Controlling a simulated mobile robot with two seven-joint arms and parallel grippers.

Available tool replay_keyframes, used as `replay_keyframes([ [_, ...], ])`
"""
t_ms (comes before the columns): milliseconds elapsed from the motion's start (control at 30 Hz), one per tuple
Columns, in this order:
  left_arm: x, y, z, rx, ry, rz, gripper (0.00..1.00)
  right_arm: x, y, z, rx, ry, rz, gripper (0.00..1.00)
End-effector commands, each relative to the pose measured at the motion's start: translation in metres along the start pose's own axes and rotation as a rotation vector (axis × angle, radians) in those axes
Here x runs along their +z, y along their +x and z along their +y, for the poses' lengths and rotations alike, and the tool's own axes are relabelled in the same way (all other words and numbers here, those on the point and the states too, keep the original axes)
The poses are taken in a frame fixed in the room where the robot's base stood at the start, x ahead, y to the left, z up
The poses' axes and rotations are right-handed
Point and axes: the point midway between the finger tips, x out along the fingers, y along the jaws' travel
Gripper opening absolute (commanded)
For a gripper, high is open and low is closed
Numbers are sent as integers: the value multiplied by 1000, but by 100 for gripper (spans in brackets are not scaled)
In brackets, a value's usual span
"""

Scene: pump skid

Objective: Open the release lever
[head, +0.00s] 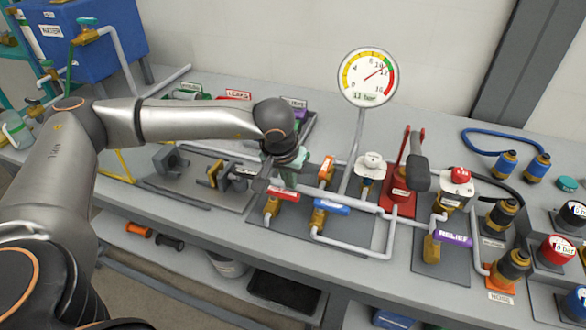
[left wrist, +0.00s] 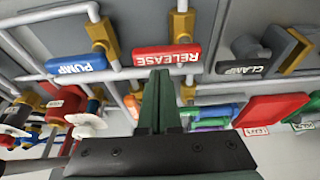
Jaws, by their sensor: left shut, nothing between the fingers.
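The release lever is a red bar with white RELEASE lettering in the left wrist view (left wrist: 167,55), beside a brass valve body. In the head view the red lever (head: 281,192) lies on its brass valve at the front of the grey plate, partly behind my left gripper. My left gripper (head: 291,180) points down over the lever's area with its fingers shut and empty. In the left wrist view the shut greenish fingers (left wrist: 159,85) end at the near edge of the lever; I cannot tell whether they touch it. My right gripper is not in view.
A blue PUMP lever (head: 331,207) sits just right of the release lever, and an orange lever (head: 326,168) stands behind. A dark clamp (head: 215,174) lies left. The pressure gauge (head: 367,78) rises behind on a thin pipe. A purple RELIEF lever (head: 452,238) is further right.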

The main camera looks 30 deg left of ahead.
Motion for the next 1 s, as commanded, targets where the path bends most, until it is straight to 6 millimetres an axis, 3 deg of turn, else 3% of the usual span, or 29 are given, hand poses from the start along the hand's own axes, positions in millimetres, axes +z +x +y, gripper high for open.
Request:
replay_keyframes([
  [1000, 7, -2, 3, 24, 66, 0, 0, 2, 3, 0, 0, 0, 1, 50],
])
